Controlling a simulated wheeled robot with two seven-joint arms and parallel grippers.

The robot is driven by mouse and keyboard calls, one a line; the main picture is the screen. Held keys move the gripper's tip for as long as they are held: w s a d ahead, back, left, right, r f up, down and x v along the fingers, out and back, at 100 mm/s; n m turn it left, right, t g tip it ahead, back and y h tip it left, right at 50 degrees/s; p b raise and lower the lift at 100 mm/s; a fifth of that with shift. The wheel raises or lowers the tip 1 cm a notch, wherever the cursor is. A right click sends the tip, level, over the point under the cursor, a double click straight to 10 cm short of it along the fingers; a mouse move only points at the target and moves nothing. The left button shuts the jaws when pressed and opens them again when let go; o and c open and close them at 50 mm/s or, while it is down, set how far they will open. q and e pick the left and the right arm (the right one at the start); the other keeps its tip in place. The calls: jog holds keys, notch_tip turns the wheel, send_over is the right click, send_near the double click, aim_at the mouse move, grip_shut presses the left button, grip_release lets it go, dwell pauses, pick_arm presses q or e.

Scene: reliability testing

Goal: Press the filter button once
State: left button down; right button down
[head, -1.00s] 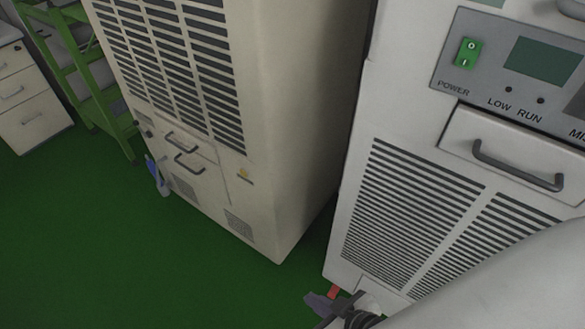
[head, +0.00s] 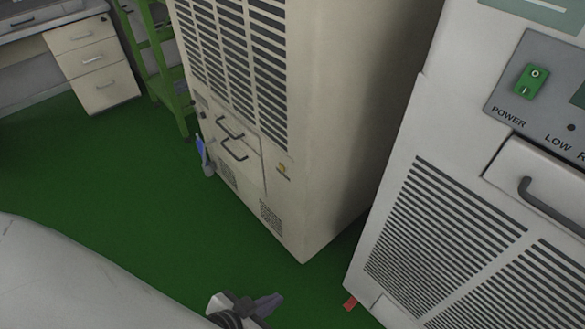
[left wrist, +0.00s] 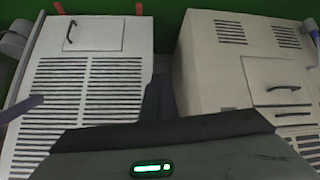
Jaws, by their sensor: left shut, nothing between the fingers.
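The white machine (head: 415,130) stands at the right in the head view. Its grey panel (head: 500,90) carries a green power switch (head: 530,82), a "LOW" label and part of a dark display, cut off by the right edge. I cannot make out a button marked filter. My left gripper (head: 258,306) is shut and empty at the bottom centre, over green floor, apart from both machines. In the left wrist view its dark fingers (left wrist: 157,100) show in front of the gap between the machines. A purple-grey tip (left wrist: 22,108) at that view's left edge looks like my right gripper.
A beige machine (head: 330,110) with vents and handles stands left of the white one, with a narrow gap between. A green rack (head: 165,70) and white drawers (head: 95,65) stand at the back left. Green floor is clear at left.

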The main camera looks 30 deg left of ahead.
aim_at(282, 168)
pick_arm(q)
jog(key=w+a+r+n+t+y+b, duration=0.2)
jog(key=w+a+y, duration=0.3)
jog(key=w+a, duration=1.5)
jog(key=shift+w+a+r+t+y, duration=0.25)
jog(key=shift+w+r+t, duration=0.45)
jog(key=shift+w, duration=0.5)
pick_arm(e)
jog(key=shift+w+a+f, duration=0.1)
jog(key=shift+a+f, duration=0.25)
jog(key=shift+f, duration=0.3)
pick_arm(q)
jog(key=shift+d, duration=0.1)
jog(key=w+d+b, duration=0.2)
jog(key=w+d, duration=0.1)
jog(key=w, duration=0.5)
jog(key=shift+d, duration=0.2)
pick_arm(e)
jog(key=shift+w+a+f, duration=0.2)
jog(key=shift+a+f, duration=0.05)
jog(key=shift+f, duration=0.3)
pick_arm(q)
jog(key=shift+w, duration=0.1)
jog(key=shift+w, duration=0.1)
pick_arm(e)
jog(key=shift+f, duration=0.1)
